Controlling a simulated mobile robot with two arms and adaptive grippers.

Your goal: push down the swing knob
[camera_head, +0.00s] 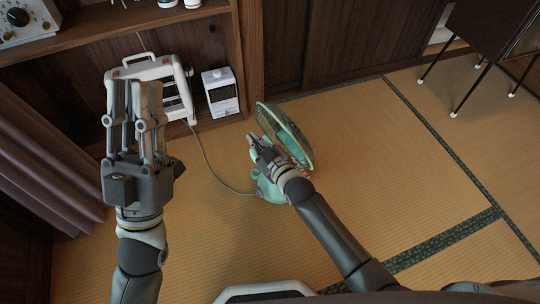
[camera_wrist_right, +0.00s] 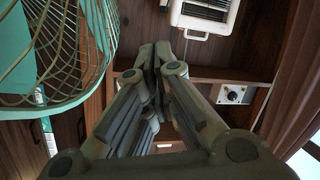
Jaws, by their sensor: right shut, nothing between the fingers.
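A green desk fan stands on the tatami, its round wire cage (camera_head: 286,133) tilted and its base (camera_head: 268,190) partly covered by my right gripper and arm. I cannot make out the swing knob; the area behind the cage is largely hidden by my gripper. My right gripper (camera_head: 255,142) is at the left side of the fan, close behind the cage. In the right wrist view its fingers (camera_wrist_right: 157,62) are shut together and empty, with the green cage (camera_wrist_right: 58,52) at the left. I cannot tell if they touch the fan. My left gripper (camera_head: 132,88) is raised, open and empty.
A white heater (camera_head: 178,97) and a small white device (camera_head: 221,92) stand by the wooden shelf (camera_head: 150,37). A grey cord (camera_head: 207,163) runs to the fan. A curtain (camera_head: 45,155) hangs at left. Tatami (camera_head: 410,150) is clear at right; thin table legs (camera_head: 470,90) stand beyond.

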